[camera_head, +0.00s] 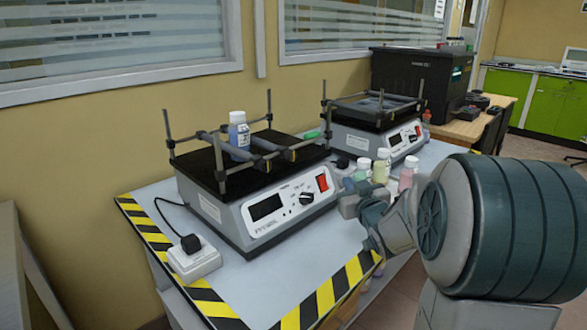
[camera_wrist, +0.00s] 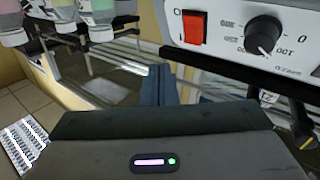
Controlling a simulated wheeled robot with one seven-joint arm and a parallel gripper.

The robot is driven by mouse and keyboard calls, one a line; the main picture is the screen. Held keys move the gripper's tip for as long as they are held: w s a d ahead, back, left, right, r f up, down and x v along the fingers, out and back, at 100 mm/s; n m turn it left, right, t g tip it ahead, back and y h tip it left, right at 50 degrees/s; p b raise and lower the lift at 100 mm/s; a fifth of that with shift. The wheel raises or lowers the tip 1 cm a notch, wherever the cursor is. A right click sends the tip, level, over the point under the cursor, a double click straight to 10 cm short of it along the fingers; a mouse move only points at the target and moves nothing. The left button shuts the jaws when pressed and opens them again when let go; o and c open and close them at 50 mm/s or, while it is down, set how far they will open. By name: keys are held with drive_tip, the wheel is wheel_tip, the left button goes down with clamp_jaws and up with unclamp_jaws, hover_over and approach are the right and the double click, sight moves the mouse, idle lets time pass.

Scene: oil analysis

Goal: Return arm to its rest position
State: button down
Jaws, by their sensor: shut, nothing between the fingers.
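My gripper is shut and empty, its two dark fingers together in the wrist view (camera_wrist: 158,85). In the head view my arm comes in from the right and ends close to the front right corner of the near shaker (camera_head: 265,205). The shaker's panel, with a red switch (camera_wrist: 193,27) and a black knob (camera_wrist: 264,35), appears upside down at the top of the wrist view. A white-capped bottle with blue contents (camera_head: 239,135) stands upright on the near shaker, between its bars.
White-capped bottles, green (camera_head: 362,169), yellowish (camera_head: 381,166) and pink (camera_head: 407,174), stand beside my arm. A second shaker (camera_head: 375,125) and a black box (camera_head: 422,78) are behind. A white power socket (camera_head: 194,260) sits at the front left of the table (camera_head: 260,285).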

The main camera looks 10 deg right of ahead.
drive_tip(key=s+a+r+g+p, duration=0.4)
drive_tip(key=s+r+g+p, duration=0.1)
drive_tip(key=s+p, duration=0.4)
drive_tip(key=s+a+r+m+g+p, duration=0.1)
drive_tip(key=s+a+r+g+p, duration=0.3)
drive_tip(key=s+p, duration=0.5)
drive_tip(key=s+a+r+g+p, duration=0.5)
drive_tip(key=s+r+g+p, duration=0.1)
drive_tip(key=s, duration=0.6)
drive_tip(key=r+p, duration=0.1)
drive_tip(key=p, duration=0.1)
drive_tip(key=shift+r+m+p, duration=0.35)
drive_tip(key=shift+m+p, duration=0.05)
